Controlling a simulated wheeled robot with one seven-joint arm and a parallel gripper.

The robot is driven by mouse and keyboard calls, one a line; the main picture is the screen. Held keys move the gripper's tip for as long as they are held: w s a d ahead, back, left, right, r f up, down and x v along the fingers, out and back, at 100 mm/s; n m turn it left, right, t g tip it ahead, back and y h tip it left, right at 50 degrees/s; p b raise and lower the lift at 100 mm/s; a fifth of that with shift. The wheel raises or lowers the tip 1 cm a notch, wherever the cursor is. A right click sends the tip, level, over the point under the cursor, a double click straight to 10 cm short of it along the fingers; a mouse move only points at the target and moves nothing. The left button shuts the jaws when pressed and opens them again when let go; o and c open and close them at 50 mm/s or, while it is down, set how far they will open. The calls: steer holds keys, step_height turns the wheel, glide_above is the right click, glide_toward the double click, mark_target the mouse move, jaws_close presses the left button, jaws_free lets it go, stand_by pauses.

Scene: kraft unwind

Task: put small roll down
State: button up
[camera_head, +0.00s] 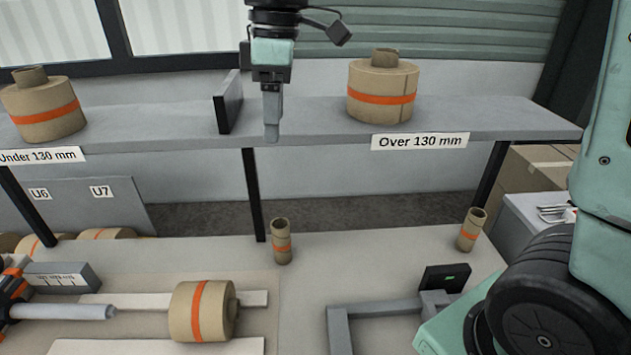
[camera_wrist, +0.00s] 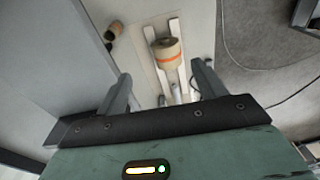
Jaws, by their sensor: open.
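A kraft roll with an orange band (camera_head: 44,108) stands upright on the shelf at the left, behind the "Under 130 mm" label (camera_head: 40,156). A similar roll (camera_head: 382,90) stands upright on the shelf behind the "Over 130 mm" label (camera_head: 420,141). A third banded roll (camera_head: 202,311) lies on its side on the table; a roll on its side also shows in the wrist view (camera_wrist: 166,54). My gripper (camera_head: 271,138) is in front of the shelf, between the two upright rolls. In the wrist view its fingers (camera_wrist: 161,78) are apart with nothing between them.
A dark upright divider (camera_head: 229,102) stands on the grey shelf (camera_head: 310,122), close to the left of my gripper. Two small banded tubes stand on the table (camera_head: 282,241) (camera_head: 471,229). A metal shaft (camera_head: 65,312) is at the lower left, and a grey frame (camera_head: 375,310) at the lower right.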

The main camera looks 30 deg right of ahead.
steer(key=s+a+f+m, duration=0.2)
steer(key=s+f, duration=0.5)
steer(key=s, duration=0.3)
steer(key=s+a+f+m, duration=0.2)
steer(key=s+f+m, duration=0.1)
steer(key=s+f, duration=0.4)
steer(key=s, duration=0.3)
steer(key=shift+s+a, duration=0.4)
steer(key=shift+f, duration=0.15)
step_height(320, 180, down, 12)
steer(key=b, duration=1.2)
steer(key=shift+f+b, duration=0.25)
steer(key=shift+b, duration=0.05)
